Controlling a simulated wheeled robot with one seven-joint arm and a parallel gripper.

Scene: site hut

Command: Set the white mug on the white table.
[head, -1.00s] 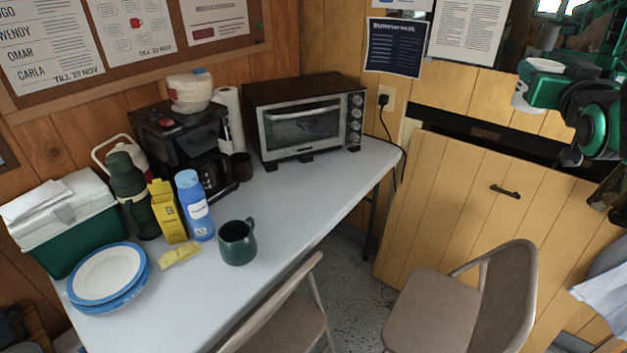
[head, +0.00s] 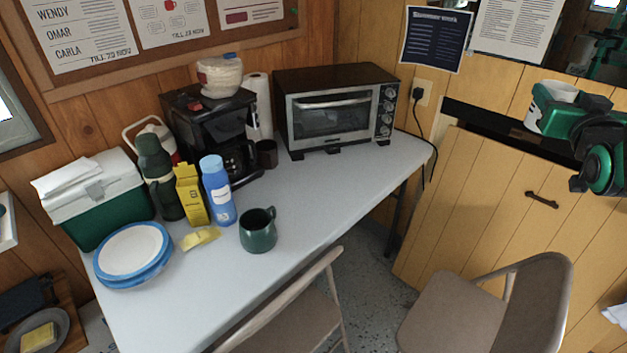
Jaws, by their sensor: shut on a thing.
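The white table (head: 330,190) runs along the wall from lower left to upper right. My gripper (head: 552,108) is at the upper right, in front of the yellow plank wall and to the right of the table. It is shut on the white mug (head: 563,89), which looks upright. The green fingers hide much of the mug's side. The mug is in the air, clear of the table.
On the table are blue-rimmed plates (head: 133,252), a green mug (head: 258,231), a blue bottle (head: 217,190), a yellow box (head: 190,195), a cooler (head: 105,212), a coffee maker (head: 207,128) and a toaster oven (head: 335,112). The middle right is bare. Folding chairs (head: 480,310) stand in front.

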